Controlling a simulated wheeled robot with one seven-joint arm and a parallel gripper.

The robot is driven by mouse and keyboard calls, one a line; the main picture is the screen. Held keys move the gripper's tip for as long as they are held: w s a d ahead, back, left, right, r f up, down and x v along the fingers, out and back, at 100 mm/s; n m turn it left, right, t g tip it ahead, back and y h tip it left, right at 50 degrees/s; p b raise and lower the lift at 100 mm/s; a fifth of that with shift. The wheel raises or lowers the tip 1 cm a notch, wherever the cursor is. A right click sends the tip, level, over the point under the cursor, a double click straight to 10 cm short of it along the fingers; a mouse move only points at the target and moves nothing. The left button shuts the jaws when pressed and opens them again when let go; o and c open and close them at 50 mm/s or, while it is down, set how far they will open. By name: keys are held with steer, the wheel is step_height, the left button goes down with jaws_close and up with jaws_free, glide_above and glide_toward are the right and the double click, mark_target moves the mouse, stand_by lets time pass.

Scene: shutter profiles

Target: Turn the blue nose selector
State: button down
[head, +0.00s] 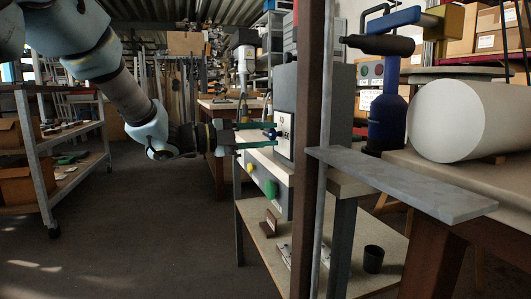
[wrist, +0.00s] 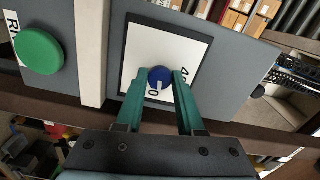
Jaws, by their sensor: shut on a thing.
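The blue nose selector (wrist: 159,77) is a small round knob on a white plate (wrist: 135,62) with dark markings, set on a grey panel. In the head view the selector (head: 272,133) shows small at the front of the grey box (head: 286,95). My gripper (wrist: 160,84) has green fingers, one on each side of the knob, shut on it. In the head view my gripper (head: 270,134) reaches in from the left, with its fingertips at the plate. The fingers hide part of the plate's lettering.
A big green button (wrist: 39,51) sits on the panel left of a pale strip (wrist: 91,50). The floor at left is open, beside a shelf cart (head: 40,165).

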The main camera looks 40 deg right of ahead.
steer(key=shift+f+m+b, duration=0.15)
steer(key=shift+m+b, duration=0.65)
steer(key=shift+b, duration=0.25)
steer(key=c, duration=0.5)
jaws_free()
steer(key=shift+c, duration=0.2)
steer(key=v, duration=1)
steer(key=shift+w+a+p, duration=0.15)
steer(key=shift+a+p, duration=0.25)
steer(key=shift+p, duration=0.05)
